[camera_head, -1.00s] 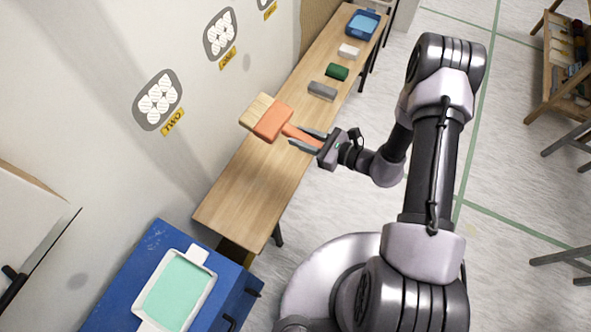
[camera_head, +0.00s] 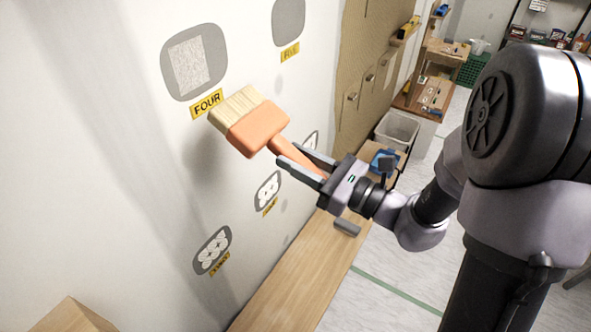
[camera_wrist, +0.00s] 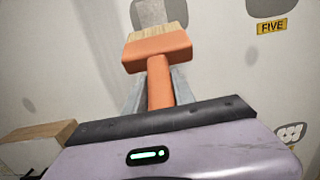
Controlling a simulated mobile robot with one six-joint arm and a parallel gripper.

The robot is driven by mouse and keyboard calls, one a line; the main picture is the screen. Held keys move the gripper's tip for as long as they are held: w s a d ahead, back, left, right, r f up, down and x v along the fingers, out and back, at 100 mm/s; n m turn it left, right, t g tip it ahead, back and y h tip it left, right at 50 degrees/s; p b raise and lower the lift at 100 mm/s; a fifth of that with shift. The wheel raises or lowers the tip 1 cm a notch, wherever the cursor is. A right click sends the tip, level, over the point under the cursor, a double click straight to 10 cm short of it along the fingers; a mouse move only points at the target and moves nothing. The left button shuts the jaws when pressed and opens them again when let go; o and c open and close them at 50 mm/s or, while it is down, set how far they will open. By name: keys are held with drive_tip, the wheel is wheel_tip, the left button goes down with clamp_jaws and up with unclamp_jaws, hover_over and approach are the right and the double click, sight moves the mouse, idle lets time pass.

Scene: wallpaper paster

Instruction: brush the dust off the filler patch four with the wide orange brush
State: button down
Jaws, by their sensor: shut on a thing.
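My gripper (camera_head: 305,168) is shut on the handle of the wide orange brush (camera_head: 262,128), which points up and left toward the wall. The brush's pale bristles (camera_head: 236,106) are just below and right of filler patch four (camera_head: 192,62), a grey rounded patch with a speckled light rectangle. The bristles overlap the edge of its yellow FOUR label (camera_head: 207,103); whether they touch the wall I cannot tell. In the wrist view the brush (camera_wrist: 157,50) stands upright ahead, its bristles in front of the lower part of a grey patch (camera_wrist: 152,12).
Patch five with its FIVE label (camera_head: 290,52) is to the right. Lower patches (camera_head: 213,250) with white circular marks sit beneath. A wooden bench (camera_head: 300,275) runs along the wall below, with a grey block (camera_head: 347,227). A cardboard-coloured panel (camera_head: 365,75) is further right.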

sight(258, 117)
drive_tip(key=shift+s+d+f+b, duration=0.1)
drive_tip(key=shift+d+b, duration=0.05)
drive_tip(key=shift+b, duration=0.2)
drive_tip(key=x, duration=0.2)
drive_tip(key=p+x, duration=0.1)
drive_tip(key=x, duration=0.3)
drive_tip(key=shift+w+a+f, duration=0.2)
drive_tip(key=shift+a+f, duration=0.05)
drive_tip(key=shift+x, duration=1.25)
idle(2.3)
drive_tip(key=shift+f, duration=0.15)
idle(0.4)
drive_tip(key=shift+r, duration=4.55)
drive_tip(key=shift+r, duration=0.1)
drive_tip(key=shift+r, duration=1.6)
drive_tip(key=shift+f, duration=2.1)
